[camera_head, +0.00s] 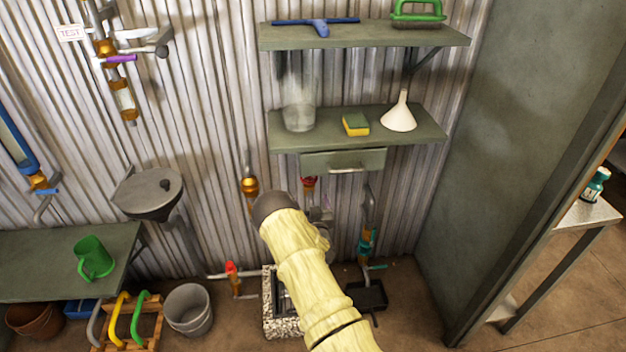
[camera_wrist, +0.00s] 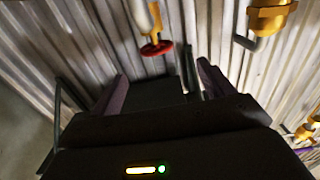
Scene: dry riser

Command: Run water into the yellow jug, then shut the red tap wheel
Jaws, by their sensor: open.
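A red tap wheel (camera_head: 309,183) shows on the corrugated wall under the drawer, partly hidden by my arm. In the wrist view a red wheel (camera_wrist: 156,49) sits on a brass valve with a pale pipe, beyond my fingertips and apart from them. My gripper (camera_wrist: 163,88) is open, with nothing seen between its fingers. In the head view my forearm hides the gripper. I see no yellow jug in either view.
A brass fitting (camera_head: 249,186) is left of the wheel; a red-handled tap (camera_head: 231,268) is low down. A stone-edged basin (camera_head: 270,318) lies under my arm. A grey bucket (camera_head: 188,310) and a wooden crate (camera_head: 150,335) stand left. Shelves (camera_head: 290,141) project above.

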